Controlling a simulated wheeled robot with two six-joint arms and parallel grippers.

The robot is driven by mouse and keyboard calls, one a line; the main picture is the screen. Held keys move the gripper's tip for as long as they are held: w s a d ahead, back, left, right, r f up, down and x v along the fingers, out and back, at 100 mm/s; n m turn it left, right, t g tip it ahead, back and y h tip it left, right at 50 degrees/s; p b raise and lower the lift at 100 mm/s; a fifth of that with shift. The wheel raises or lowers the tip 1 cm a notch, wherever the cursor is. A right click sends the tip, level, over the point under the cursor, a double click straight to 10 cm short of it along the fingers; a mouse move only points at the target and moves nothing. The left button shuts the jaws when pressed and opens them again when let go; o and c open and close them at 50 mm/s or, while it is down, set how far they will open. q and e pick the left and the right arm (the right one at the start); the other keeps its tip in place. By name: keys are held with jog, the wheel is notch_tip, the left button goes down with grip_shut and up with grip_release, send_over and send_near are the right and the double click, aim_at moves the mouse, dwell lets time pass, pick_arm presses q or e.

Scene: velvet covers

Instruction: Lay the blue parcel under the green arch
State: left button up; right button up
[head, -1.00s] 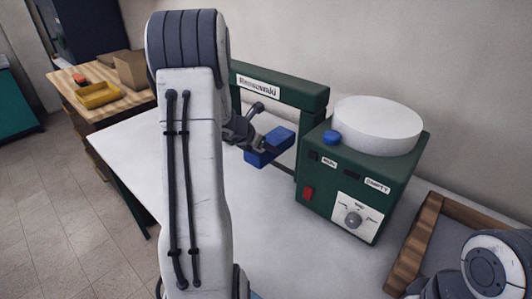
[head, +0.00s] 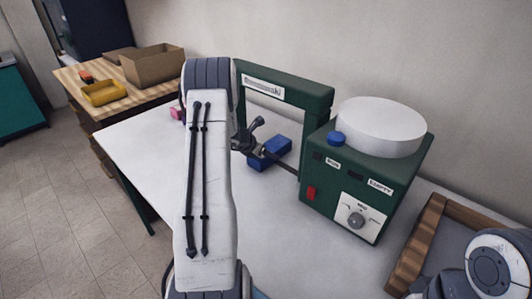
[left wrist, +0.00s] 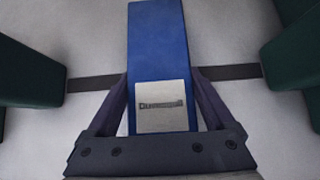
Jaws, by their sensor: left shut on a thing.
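The blue parcel (head: 282,147), a long block with a pale label, is between the fingers of my left gripper (head: 262,152), which is shut on it. In the left wrist view the parcel (left wrist: 158,45) points away from the gripper (left wrist: 161,112) and crosses above a dark strip between two green posts. The green arch (head: 312,95) stands at the left of the green machine, and the parcel shows within its opening. I cannot tell whether the parcel touches the white table. My right gripper is out of view.
The green machine (head: 345,190) with a white round top stands right of the arch. A wooden tray (head: 415,245) lies at the right. A pink thing (head: 177,113) is partly hidden behind my left arm. The white table (head: 135,150) is clear at left.

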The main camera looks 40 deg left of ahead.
pick_arm(q)
jog(key=shift+f, duration=0.15)
jog(key=o, duration=1.5)
jog(key=shift+r, duration=0.3)
jog(key=v, duration=1.1)
jog(key=shift+s+r, duration=0.2)
jog(key=shift+s, duration=0.15)
jog(key=shift+s, duration=0.1)
